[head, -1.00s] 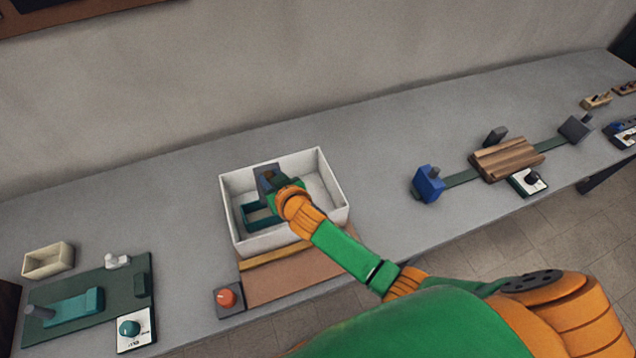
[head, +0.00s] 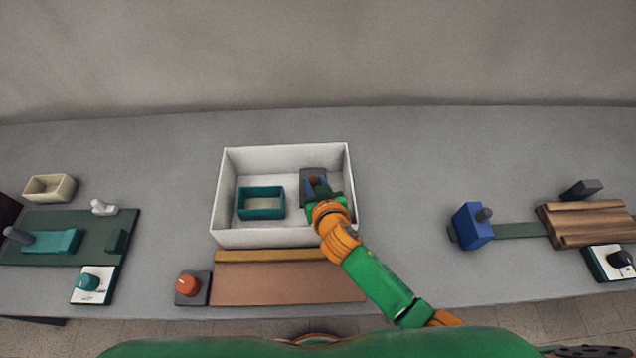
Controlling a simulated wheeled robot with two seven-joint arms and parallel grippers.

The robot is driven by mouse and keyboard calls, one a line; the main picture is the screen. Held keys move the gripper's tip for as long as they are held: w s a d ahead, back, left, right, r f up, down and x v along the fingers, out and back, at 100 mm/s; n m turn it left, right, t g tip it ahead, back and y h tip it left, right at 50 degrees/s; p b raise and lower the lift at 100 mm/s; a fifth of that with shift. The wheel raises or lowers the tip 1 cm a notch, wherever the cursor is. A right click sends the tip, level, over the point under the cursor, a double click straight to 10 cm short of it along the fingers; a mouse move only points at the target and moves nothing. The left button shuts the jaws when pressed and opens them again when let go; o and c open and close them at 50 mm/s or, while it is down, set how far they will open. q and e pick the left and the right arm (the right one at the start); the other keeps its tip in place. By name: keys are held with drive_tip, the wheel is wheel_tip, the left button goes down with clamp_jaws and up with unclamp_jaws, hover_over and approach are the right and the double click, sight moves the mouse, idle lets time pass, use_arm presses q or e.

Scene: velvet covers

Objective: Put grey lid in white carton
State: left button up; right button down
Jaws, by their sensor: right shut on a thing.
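The white carton (head: 232,190) stands open on the grey table in the middle of the head view. The grey lid (head: 309,176) is a small dark grey slab over the right part of the carton, within its walls as seen from above. My right gripper (head: 318,190) is shut on the lid, and the gripper and arm hide its near part. I cannot tell whether the lid touches the carton floor. A teal open box (head: 261,204) sits in the left part of the carton, apart from the lid. My left gripper is not in view.
A brown board (head: 288,284) lies before the carton, with an orange knob (head: 188,286) at its left. A green board (head: 70,232) and cream box (head: 50,188) are at left. A blue block (head: 472,226) and wooden block (head: 590,220) are at right. The table behind is clear.

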drive_tip(key=shift+s+a+f, duration=0.2)
drive_tip(key=shift+s+a, duration=0.05)
drive_tip(key=shift+d+f+b, duration=0.1)
drive_tip(key=shift+f+b, duration=0.1)
drive_tip(key=shift+b, duration=0.2)
drive_tip(key=c, duration=0.6)
unclamp_jaws()
drive_tip(key=shift+d, duration=0.1)
drive_tip(key=shift+c, duration=0.2)
drive_tip(key=shift+r+p, duration=0.3)
drive_tip(key=shift+w+r+p, duration=0.1)
drive_tip(key=shift+r+p, duration=0.45)
drive_tip(key=shift+r, duration=0.05)
drive_tip(key=v, duration=1.1)
drive_tip(key=shift+s+p, duration=0.3)
drive_tip(key=shift+p, duration=0.05)
